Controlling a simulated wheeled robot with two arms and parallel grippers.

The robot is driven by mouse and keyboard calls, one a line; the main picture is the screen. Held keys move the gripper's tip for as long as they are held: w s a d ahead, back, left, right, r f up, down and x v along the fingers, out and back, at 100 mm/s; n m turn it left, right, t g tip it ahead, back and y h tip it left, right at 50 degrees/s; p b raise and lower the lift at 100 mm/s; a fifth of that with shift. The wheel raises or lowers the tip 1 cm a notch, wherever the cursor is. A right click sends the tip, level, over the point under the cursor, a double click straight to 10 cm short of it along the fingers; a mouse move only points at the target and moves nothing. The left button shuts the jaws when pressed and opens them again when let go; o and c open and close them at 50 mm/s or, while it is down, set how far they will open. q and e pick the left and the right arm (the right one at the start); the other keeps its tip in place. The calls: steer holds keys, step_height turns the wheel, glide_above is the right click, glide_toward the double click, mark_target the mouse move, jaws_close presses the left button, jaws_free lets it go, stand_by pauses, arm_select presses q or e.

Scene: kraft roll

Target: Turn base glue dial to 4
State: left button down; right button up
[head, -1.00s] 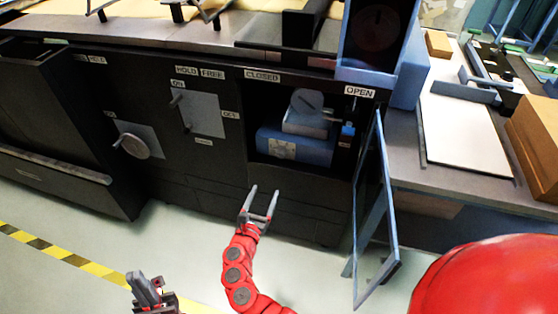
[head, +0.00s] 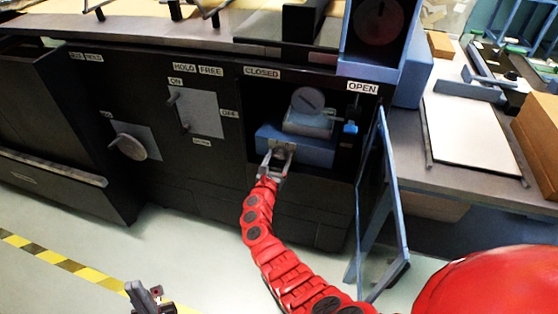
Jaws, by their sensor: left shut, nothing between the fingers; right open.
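A grey round dial (head: 308,100) with a dark mark line sits inside the open compartment, on a grey block above a blue box (head: 317,154). I cannot read any numbers on it. The front of the blue box carries a pale plate, now partly hidden by my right gripper (head: 275,157). That gripper is open, its fingers up at the front of the blue box and below the grey dial. I cannot tell whether they touch. My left gripper (head: 143,297) is shut and empty, low at the bottom edge, far from the compartment.
The compartment's glazed door (head: 386,205) stands open to the right of my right arm. A round knob (head: 130,146) and a lever plate (head: 198,114) are on the dark cabinet to the left. A bench (head: 455,161) stands at right. The floor in front is clear.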

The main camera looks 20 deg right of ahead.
jaws_close()
stand_by(0.4)
